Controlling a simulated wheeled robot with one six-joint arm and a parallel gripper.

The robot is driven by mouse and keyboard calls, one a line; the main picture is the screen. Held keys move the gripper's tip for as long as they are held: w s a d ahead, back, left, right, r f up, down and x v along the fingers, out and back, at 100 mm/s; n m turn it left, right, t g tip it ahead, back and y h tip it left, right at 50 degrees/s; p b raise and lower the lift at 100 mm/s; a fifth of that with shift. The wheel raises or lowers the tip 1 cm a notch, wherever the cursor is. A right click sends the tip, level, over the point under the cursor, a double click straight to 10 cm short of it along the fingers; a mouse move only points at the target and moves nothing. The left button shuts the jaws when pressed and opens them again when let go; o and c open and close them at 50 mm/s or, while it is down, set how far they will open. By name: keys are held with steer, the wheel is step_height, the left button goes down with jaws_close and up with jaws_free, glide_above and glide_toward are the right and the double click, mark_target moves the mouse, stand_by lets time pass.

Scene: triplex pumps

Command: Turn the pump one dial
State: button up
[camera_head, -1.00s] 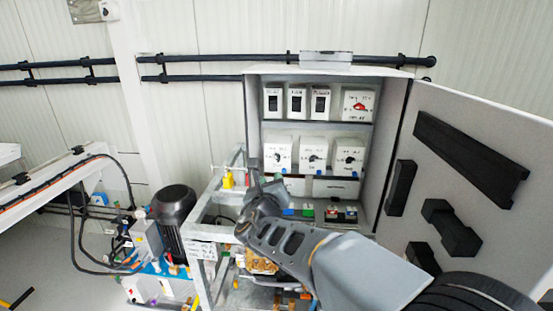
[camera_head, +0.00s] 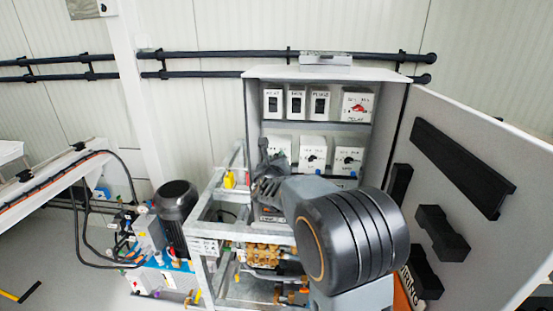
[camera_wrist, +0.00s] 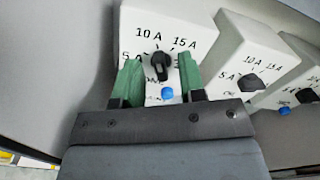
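A white box with a black dial (camera_wrist: 161,64) fills the middle of the wrist view. It is marked 10 A and 15 A, with a blue button (camera_wrist: 167,94) below the dial. No pump name is readable on it. My gripper (camera_wrist: 160,76) has its two green fingers apart, one on each side of the dial, with gaps between. The dial's pointer end points roughly down. In the head view, my gripper (camera_head: 267,160) is in front of the leftmost lower box (camera_head: 281,142), hiding its dial.
Two similar dial boxes (camera_head: 313,152) (camera_head: 349,157) stand to the right, close by. Switch boxes (camera_head: 296,101) and a red-dial box (camera_head: 357,104) sit on the shelf above. The open cabinet door (camera_head: 470,200) bounds the right side, and a metal frame (camera_head: 207,215) stands below left.

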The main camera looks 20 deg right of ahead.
jaws_close()
stand_by(0.4)
steer(key=shift+f+b, duration=0.15)
steer(key=shift+b, duration=0.2)
steer(key=shift+d+m+b, duration=0.2)
steer(key=shift+m+b, duration=9.7)
steer(key=shift+b, duration=2.1)
